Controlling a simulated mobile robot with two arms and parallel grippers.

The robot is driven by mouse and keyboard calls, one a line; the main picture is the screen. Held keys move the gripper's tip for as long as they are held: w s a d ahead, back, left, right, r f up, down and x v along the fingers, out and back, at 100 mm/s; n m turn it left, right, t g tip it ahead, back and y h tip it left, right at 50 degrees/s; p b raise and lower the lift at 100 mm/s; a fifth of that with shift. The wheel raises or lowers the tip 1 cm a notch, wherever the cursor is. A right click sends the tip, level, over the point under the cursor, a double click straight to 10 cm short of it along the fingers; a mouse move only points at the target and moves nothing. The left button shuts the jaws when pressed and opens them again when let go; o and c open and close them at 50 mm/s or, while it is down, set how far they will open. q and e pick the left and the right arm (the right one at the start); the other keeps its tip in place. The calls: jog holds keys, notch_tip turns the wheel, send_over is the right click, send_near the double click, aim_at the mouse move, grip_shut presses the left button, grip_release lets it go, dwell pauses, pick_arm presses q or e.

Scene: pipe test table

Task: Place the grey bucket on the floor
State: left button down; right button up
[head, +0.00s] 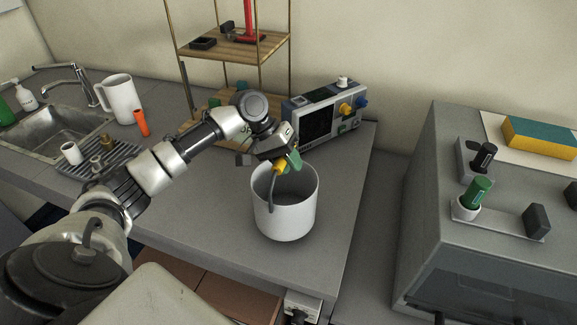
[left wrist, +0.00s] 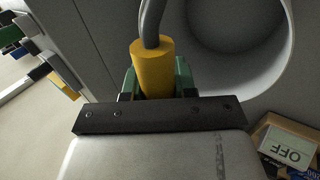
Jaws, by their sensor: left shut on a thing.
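The grey bucket (head: 285,218), pale and open-topped, shows upright in the head view over the counter near its front right corner. I cannot tell whether its base touches the counter. My left gripper (head: 287,163) is above the bucket's rim, shut on the yellow grip (head: 279,168) of its curved grey handle. In the left wrist view the yellow grip (left wrist: 153,70) sits between the green fingers of my left gripper (left wrist: 157,82). The bucket's round opening (left wrist: 235,28) is beside it at upper right. My right gripper is not in view.
The grey counter (head: 215,210) carries a sink (head: 60,130), a white jug (head: 119,98), an orange cup (head: 141,122), a shelf rack (head: 235,48) and an instrument box (head: 325,115). A grey machine (head: 440,220) stands at right, across a gap from the counter.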

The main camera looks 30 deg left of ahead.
pick_arm(q)
jog(key=shift+f, duration=1)
jog(key=c, duration=0.9)
grip_release()
jog(key=shift+f, duration=0.15)
